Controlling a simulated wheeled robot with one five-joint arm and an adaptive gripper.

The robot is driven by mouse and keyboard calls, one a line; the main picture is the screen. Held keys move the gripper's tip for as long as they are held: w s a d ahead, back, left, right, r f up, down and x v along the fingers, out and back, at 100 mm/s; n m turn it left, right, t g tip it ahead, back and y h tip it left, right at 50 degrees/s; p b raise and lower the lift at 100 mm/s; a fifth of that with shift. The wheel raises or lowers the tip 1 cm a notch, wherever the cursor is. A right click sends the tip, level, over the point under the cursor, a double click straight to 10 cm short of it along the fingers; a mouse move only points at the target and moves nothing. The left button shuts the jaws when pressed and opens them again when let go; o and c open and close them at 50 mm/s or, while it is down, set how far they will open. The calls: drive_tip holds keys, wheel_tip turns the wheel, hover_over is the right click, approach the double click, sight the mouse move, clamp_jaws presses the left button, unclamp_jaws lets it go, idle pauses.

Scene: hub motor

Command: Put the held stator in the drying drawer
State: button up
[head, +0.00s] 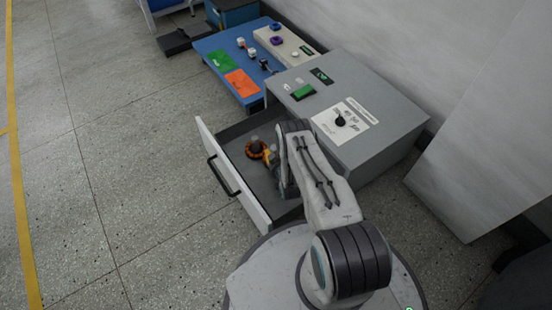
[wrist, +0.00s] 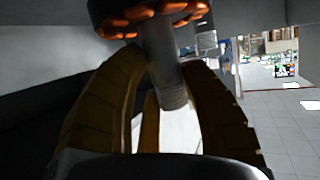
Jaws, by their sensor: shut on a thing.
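The stator (head: 256,147) is a dark disc ringed with copper-orange windings. In the wrist view its windings (wrist: 150,22) show at the top, with a grey shaft (wrist: 162,65) running down between my fingers. My gripper (head: 268,154) is shut on this shaft; its yellow-orange fingers also show in the wrist view (wrist: 168,85). The drying drawer (head: 215,156) is pulled open, with a white front and a black handle. In the head view the stator appears within the drawer's outline. I cannot tell whether it touches the drawer floor. My arm hides part of the drawer.
The grey cabinet (head: 372,92) bears a black knob (head: 340,121) and a green button (head: 303,92). Behind it, a blue table (head: 222,43) carries green and orange mats and small parts. A wall runs along the right. The floor at left is clear.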

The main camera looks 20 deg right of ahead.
drive_tip(key=shift+f+b, duration=1.5)
drive_tip(key=shift+f, duration=0.4)
drive_tip(key=shift+r, duration=0.1)
drive_tip(key=o, duration=1.2)
